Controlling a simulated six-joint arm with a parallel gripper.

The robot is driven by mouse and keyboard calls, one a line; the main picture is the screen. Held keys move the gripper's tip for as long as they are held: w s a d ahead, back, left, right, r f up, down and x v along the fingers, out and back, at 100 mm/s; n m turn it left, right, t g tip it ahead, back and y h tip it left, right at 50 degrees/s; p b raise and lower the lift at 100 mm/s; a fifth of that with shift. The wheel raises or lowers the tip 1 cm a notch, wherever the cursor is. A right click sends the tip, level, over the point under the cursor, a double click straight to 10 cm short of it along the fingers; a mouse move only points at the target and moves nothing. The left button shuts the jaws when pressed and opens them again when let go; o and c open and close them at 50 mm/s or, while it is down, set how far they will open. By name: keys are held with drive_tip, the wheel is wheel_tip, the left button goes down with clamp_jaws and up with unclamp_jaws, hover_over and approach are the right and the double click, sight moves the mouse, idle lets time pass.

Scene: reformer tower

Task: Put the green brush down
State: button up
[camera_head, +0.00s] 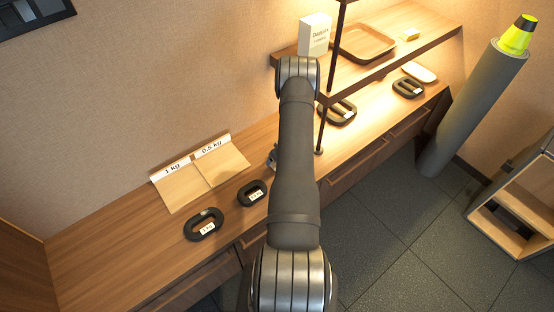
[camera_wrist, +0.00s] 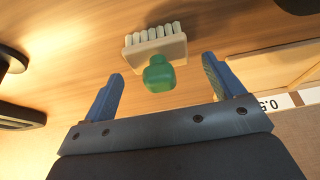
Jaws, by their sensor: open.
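The green brush shows in the wrist view, with a green handle (camera_wrist: 158,76), a beige head (camera_wrist: 155,48) and pale bristles. It is at the wooden counter, between and just beyond my gripper's fingers. The fingers of my gripper (camera_wrist: 163,67) are blue and spread apart, with a gap on each side of the handle. I cannot tell if the brush rests fully flat. In the head view my arm hides the brush and most of my gripper.
Black weights (camera_head: 203,225) and (camera_head: 252,193) lie on the counter (camera_head: 110,260) near the labelled pads (camera_head: 180,187). More weights (camera_head: 338,112) lie right of my arm, under a shelf with a wooden tray (camera_head: 364,43) and a white box (camera_head: 314,35). A shelf post stands close to my arm.

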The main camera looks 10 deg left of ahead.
drive_tip(key=v, duration=0.8)
drive_tip(key=shift+r, duration=0.25)
drive_tip(key=x, duration=1.2)
drive_tip(key=shift+d+f, duration=0.1)
drive_tip(key=shift+f, duration=0.1)
drive_tip(key=shift+r, duration=0.15)
drive_tip(key=shift+s+r, duration=0.1)
drive_tip(key=shift+r, duration=0.05)
